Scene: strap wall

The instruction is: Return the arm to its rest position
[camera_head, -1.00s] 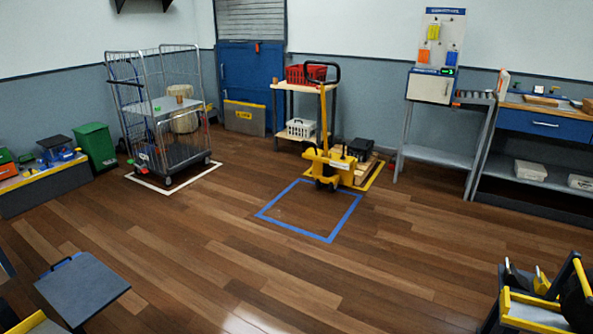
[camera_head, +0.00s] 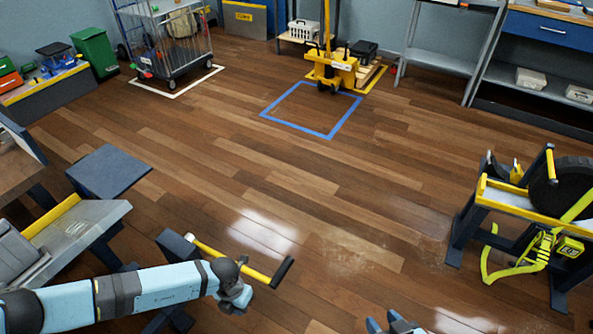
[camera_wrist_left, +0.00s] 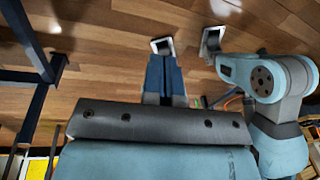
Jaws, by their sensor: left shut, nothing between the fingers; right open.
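My left arm (camera_head: 150,290) comes in from the lower left of the head view, stretched low across the picture. Its gripper cannot be made out there. In the left wrist view my left gripper (camera_wrist_left: 166,80) shows its dark blue fingers side by side, shut with nothing between them, above the wood floor. My right gripper (camera_head: 393,323) shows only in part at the bottom edge of the head view. It is open and empty, over bare floor and apart from the stand on the right.
A yellow bar with a black grip (camera_head: 283,272) stands close to my left arm. A stand with a black wheel and a yellow-green strap (camera_head: 545,245) is at the right. A grey-topped bench (camera_head: 95,215) is at the left. The middle floor around the blue taped square (camera_head: 330,136) is clear.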

